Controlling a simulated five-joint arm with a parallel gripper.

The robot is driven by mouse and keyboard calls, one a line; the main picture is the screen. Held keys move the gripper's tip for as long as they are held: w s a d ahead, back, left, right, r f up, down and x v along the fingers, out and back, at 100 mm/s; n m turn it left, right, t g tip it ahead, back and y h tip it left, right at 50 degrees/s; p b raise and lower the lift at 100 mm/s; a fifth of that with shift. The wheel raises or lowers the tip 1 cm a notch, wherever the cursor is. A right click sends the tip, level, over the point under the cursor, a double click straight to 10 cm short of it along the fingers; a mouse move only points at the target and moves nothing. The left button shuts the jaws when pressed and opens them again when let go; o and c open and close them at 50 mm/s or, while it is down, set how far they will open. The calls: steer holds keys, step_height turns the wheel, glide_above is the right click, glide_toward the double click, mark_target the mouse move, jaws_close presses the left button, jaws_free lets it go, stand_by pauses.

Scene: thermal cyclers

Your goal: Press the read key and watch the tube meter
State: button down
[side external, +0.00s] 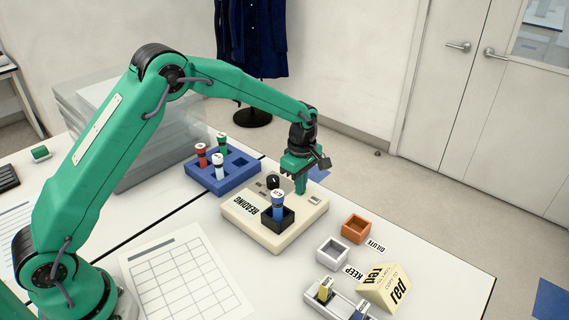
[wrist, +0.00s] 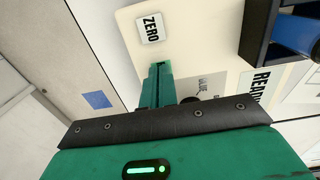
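The cream tube meter (side external: 262,238) lies on the table with a "READING" label on its left part. A blue tube (side external: 278,208) with a white labelled top stands upright in its black well (side external: 286,224). My gripper (side external: 300,188) points down over the meter's far edge, its fingers together with nothing seen between them. In the wrist view the fingertips (wrist: 158,68) are over the cream face, just below the ZERO key (wrist: 150,28) in the picture. I cannot tell whether they touch the face. No key marked read can be made out; the fingers may hide it.
A blue rack (side external: 222,180) with several tubes stands behind the meter. An orange box (side external: 355,229) marked DILUTE and a white box (side external: 332,251) marked KEEP stand to the right. A cream sign (side external: 384,290) and a tube holder (side external: 344,303) are at the front.

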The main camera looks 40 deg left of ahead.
steer(key=shift+s+f, duration=0.25)
steer(key=shift+f, duration=0.25)
step_height(320, 180, up, 15)
steer(key=shift+w, duration=0.25)
stand_by(0.8)
steer(key=s+a+r+m+t, duration=0.1)
steer(key=s+a+r+m, duration=0.1)
steer(key=s+r+m, duration=0.45)
steer(key=s+a+r+m+t, duration=0.2)
steer(key=s+a+r+m, duration=0.15)
steer(key=s, duration=0.55)
steer(key=s+a+f+m+t, duration=0.2)
steer(key=s+m, duration=0.6)
steer(key=s, duration=0.8)
steer(key=shift+s+f, duration=0.4)
steer(key=shift+f, duration=0.2)
